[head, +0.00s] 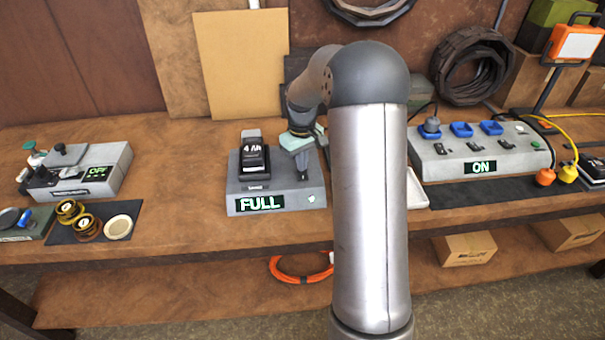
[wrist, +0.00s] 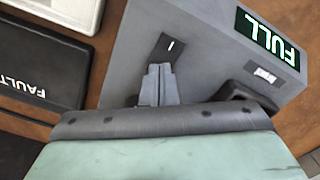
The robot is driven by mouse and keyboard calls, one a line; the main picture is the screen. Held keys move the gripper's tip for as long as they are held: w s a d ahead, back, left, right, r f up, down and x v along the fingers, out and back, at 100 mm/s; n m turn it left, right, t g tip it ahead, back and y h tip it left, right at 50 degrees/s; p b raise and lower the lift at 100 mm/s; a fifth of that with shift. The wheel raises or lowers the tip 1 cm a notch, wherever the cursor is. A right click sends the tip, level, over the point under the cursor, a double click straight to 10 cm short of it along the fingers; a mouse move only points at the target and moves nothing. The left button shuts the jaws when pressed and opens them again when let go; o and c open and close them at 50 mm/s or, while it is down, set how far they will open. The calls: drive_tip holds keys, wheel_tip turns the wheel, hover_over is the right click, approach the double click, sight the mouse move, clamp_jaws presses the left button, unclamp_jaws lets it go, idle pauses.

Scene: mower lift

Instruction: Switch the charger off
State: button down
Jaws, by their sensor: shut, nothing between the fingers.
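The charger (head: 276,200) is a grey box on the bench with a lit display reading FULL (head: 260,203). A black battery marked 4 Ah (head: 255,155) sits in it. In the wrist view the charger (wrist: 205,40) shows a black switch (wrist: 170,46) with a white line mark on its top face. My gripper (head: 302,176) is over the charger's right part, beside the battery. In the wrist view its fingertips (wrist: 158,70) are together and empty, close to the switch's edge; I cannot tell whether they touch it. The head view does not show the switch clearly.
A power strip (head: 440,165) reading ON stands at right. A grey device (head: 110,165) with a lit display stands at left, near brass weights (head: 85,227). A dark tray marked FAULT (wrist: 45,60) lies beside the charger. The bench in front of the charger is clear.

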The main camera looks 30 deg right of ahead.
drive_tip(key=shift+f, duration=0.2)
drive_tip(key=shift+r+p, duration=2.3)
drive_tip(key=shift+r, duration=1.2)
drive_tip(key=s+a+r, duration=0.7)
drive_tip(key=s+a, duration=0.2)
drive_tip(key=s, duration=0.2)
drive_tip(key=s+a+m, duration=0.1)
drive_tip(key=s+a, duration=0.2)
drive_tip(key=s, duration=0.6)
drive_tip(key=s+a+f+m, duration=0.1)
drive_tip(key=s+a, duration=0.3)
drive_tip(key=s, duration=0.5)
drive_tip(key=shift+s+f+t, duration=0.15)
drive_tip(key=shift+s+t, duration=0.25)
